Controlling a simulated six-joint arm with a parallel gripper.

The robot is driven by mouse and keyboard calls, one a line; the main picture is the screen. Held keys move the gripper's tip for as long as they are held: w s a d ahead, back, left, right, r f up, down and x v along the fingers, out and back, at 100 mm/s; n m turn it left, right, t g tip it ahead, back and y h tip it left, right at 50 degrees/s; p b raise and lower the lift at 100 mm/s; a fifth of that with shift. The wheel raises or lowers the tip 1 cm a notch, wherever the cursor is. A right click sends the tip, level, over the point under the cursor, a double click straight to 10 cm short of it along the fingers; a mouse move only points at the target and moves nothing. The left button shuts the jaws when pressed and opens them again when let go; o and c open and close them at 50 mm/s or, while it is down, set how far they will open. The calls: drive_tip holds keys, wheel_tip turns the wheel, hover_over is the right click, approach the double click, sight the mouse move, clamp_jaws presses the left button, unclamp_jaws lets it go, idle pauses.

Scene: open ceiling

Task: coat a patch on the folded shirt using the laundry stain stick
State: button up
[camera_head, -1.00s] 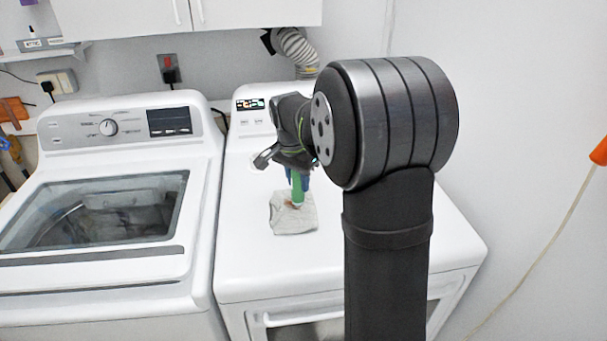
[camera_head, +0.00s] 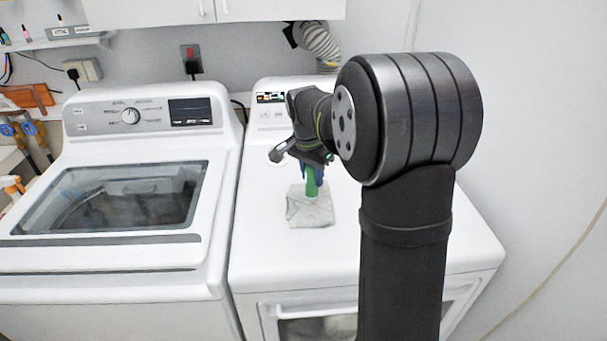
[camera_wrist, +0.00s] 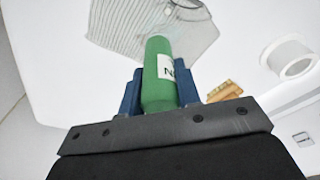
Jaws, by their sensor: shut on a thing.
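My gripper (camera_head: 313,172) is shut on the green stain stick (camera_head: 312,182) and holds it roughly upright, tip down, over the folded shirt. In the wrist view the stick (camera_wrist: 158,72) sits between the blue fingers, with part of a white label showing. The folded shirt (camera_head: 311,212) is pale grey and lies on the white dryer's top. In the wrist view the striped shirt (camera_wrist: 125,22) fills the top middle, partly cut off. The stick's end is at or just above the cloth; I cannot tell if it touches. No stain stands out clearly now.
A white roll-like ring (camera_wrist: 289,62) and a tan wooden item (camera_wrist: 225,91) are right of the gripper in the wrist view. The washer (camera_head: 110,255) stands left of the dryer (camera_head: 350,235). The dryer top around the shirt's front is clear.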

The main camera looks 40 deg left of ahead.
drive_tip(key=shift+w+d, duration=0.8)
drive_tip(key=shift+d, duration=0.15)
drive_tip(key=shift+s+d, duration=0.1)
drive_tip(key=shift+s, duration=0.15)
drive_tip(key=shift+s+a, duration=2.05)
drive_tip(key=shift+a, duration=0.3)
drive_tip(key=shift+w+d, duration=2.15)
drive_tip(key=shift+d, duration=0.25)
wheel_tip(320, 180, up, 8)
